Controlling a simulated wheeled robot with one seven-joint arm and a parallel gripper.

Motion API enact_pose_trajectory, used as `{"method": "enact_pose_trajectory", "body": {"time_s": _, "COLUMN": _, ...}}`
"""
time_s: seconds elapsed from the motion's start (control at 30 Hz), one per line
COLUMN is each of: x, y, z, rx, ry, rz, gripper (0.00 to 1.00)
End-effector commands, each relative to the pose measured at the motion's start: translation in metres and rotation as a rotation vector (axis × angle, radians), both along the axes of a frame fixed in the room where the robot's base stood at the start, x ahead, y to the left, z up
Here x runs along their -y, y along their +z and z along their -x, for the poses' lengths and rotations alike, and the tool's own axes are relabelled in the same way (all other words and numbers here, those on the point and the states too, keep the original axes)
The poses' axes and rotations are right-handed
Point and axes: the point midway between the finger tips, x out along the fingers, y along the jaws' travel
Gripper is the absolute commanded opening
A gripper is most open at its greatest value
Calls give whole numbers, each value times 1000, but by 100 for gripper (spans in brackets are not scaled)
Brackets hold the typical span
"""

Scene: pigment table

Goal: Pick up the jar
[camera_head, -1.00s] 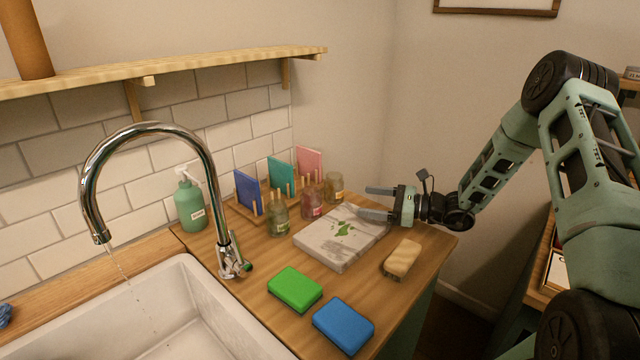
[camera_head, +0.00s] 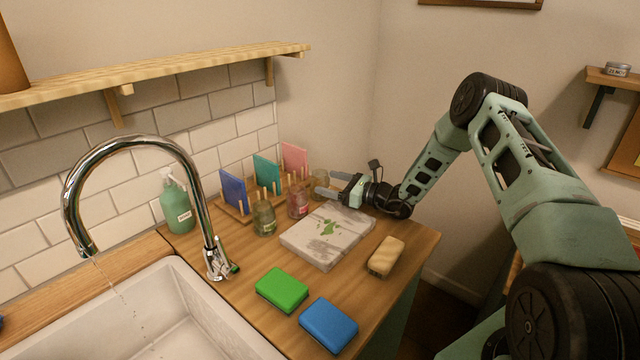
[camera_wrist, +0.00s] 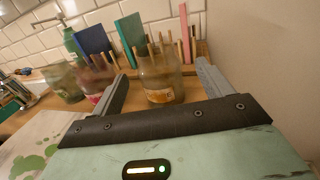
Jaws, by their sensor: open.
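Three glass jars stand in a row on the wooden counter. The amber jar (camera_head: 319,180), at the right end, is partly hidden behind my gripper (camera_head: 337,184). In the wrist view the amber jar (camera_wrist: 160,80) has an orange-marked label and appears between the open fingers of my gripper (camera_wrist: 163,73); I cannot tell whether they touch it. The reddish jar (camera_head: 298,203) stands to its left, also in the wrist view (camera_wrist: 96,78) beyond the left finger. The greenish jar (camera_head: 264,219) is farthest left and shows in the wrist view (camera_wrist: 63,82).
A marble slab (camera_head: 305,243) with green stains lies in front of the jars. A wooden rack (camera_head: 234,210) with coloured panels stands behind them. A tan-topped brush or sponge (camera_head: 386,256), green sponge (camera_head: 282,290) and blue sponge (camera_head: 329,325) lie nearer. The wall is close at right.

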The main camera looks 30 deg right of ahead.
Motion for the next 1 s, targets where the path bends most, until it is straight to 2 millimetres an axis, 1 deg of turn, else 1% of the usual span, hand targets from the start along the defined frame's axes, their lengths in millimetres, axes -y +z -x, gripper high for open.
{"method": "enact_pose_trajectory", "body": {"time_s": 0.17, "x": -7, "y": 1, "z": -9, "rx": -1, "ry": 1, "rz": 0, "gripper": 79}}
{"method": "enact_pose_trajectory", "body": {"time_s": 0.33, "x": -24, "y": 3, "z": -28, "rx": -1, "ry": 3, "rz": 1, "gripper": 79}}
{"method": "enact_pose_trajectory", "body": {"time_s": 0.5, "x": -33, "y": 0, "z": -43, "rx": -1, "ry": 1, "rz": 1, "gripper": 79}}
{"method": "enact_pose_trajectory", "body": {"time_s": 0.77, "x": -34, "y": -1, "z": -46, "rx": 0, "ry": 0, "rz": 1, "gripper": 79}}
{"method": "enact_pose_trajectory", "body": {"time_s": 0.8, "x": -35, "y": -1, "z": -46, "rx": 1, "ry": 0, "rz": 1, "gripper": 73}}
{"method": "enact_pose_trajectory", "body": {"time_s": 0.87, "x": -34, "y": -1, "z": -46, "rx": 1, "ry": 0, "rz": 1, "gripper": 56}}
{"method": "enact_pose_trajectory", "body": {"time_s": 0.9, "x": -34, "y": -1, "z": -46, "rx": 1, "ry": 0, "rz": 1, "gripper": 45}}
{"method": "enact_pose_trajectory", "body": {"time_s": 0.97, "x": -34, "y": -1, "z": -46, "rx": 1, "ry": 0, "rz": 1, "gripper": 28}}
{"method": "enact_pose_trajectory", "body": {"time_s": 1.0, "x": -34, "y": -1, "z": -46, "rx": 1, "ry": 0, "rz": 1, "gripper": 28}}
